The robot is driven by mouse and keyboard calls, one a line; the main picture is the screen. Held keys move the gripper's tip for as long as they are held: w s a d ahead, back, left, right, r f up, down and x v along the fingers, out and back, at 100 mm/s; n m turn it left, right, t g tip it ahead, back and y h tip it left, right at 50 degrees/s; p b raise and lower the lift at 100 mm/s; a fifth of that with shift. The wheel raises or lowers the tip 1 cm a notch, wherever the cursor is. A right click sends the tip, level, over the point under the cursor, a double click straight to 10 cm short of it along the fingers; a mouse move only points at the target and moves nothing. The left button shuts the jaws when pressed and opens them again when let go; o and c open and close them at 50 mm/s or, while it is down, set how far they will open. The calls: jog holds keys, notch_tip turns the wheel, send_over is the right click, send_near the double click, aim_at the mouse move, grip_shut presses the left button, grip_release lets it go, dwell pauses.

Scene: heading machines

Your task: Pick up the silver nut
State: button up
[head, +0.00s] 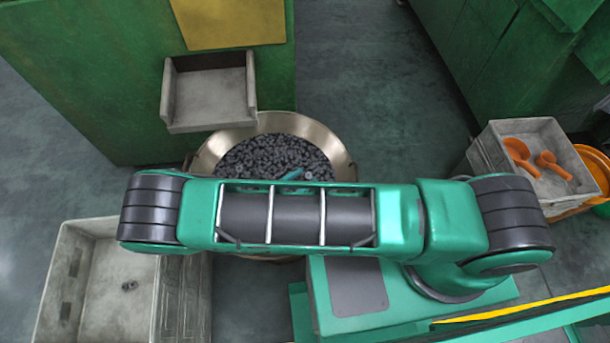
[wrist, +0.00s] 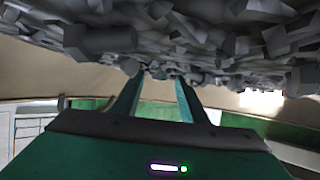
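A heap of small grey metal pieces (head: 272,155) fills a round metal bowl (head: 335,147) in the head view. I cannot pick out one particular silver nut in the heap. The heap also fills the top of the wrist view (wrist: 215,35). My gripper (head: 294,174) is over the bowl in the head view, partly hidden by my arm. In the wrist view its two teal fingers (wrist: 160,78) stand apart, with their tips at the heap. Grey pieces show beyond the gap, and I see nothing clearly held. Whether the tips touch any piece is unclear.
A pale crate (head: 62,290) at the lower left holds one small dark grey piece (head: 129,285). A chute (head: 210,98) on a green machine (head: 90,80) overhangs the bowl's back edge. A box (head: 490,150) with orange scoops (head: 520,158) stands at the right.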

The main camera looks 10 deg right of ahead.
jog(key=shift+d+f, duration=0.1)
grip_shut()
dwell(0.3)
